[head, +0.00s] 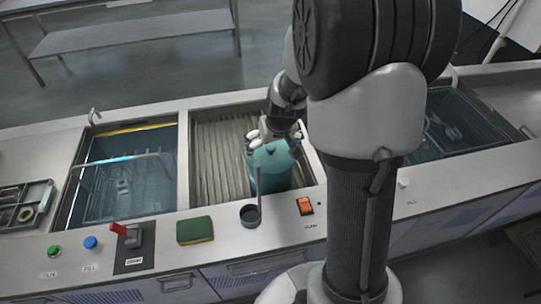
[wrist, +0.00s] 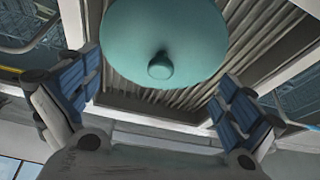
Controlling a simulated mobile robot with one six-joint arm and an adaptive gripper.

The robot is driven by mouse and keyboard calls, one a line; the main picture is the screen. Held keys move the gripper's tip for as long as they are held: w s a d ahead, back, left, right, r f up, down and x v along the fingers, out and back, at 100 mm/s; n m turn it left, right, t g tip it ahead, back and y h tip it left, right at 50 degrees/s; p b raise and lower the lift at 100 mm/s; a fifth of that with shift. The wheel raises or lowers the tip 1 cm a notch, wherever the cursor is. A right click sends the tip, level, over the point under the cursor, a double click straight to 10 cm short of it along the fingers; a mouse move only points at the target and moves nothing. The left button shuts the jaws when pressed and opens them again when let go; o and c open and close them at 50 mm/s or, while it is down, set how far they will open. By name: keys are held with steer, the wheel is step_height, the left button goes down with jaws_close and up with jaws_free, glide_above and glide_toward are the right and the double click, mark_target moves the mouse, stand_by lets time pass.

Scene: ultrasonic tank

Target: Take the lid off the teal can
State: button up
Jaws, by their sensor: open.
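The teal can (head: 272,176) stands upright in the ribbed middle basin in the head view. Its round teal lid (wrist: 165,28) with a small knob (wrist: 160,66) is on top and fills the upper middle of the wrist view. In the head view my gripper (head: 273,133) is close over the can and hides part of the lid. I cannot tell whether it touches.
The left tank (head: 122,185) holds a wire rack; a right tank (head: 460,130) lies behind my arm.

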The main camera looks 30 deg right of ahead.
steer(key=x, duration=0.2)
steer(key=shift+w+f, duration=0.1)
steer(key=shift+f, duration=0.15)
steer(key=shift+r, duration=0.1)
steer(key=shift+c, duration=0.4)
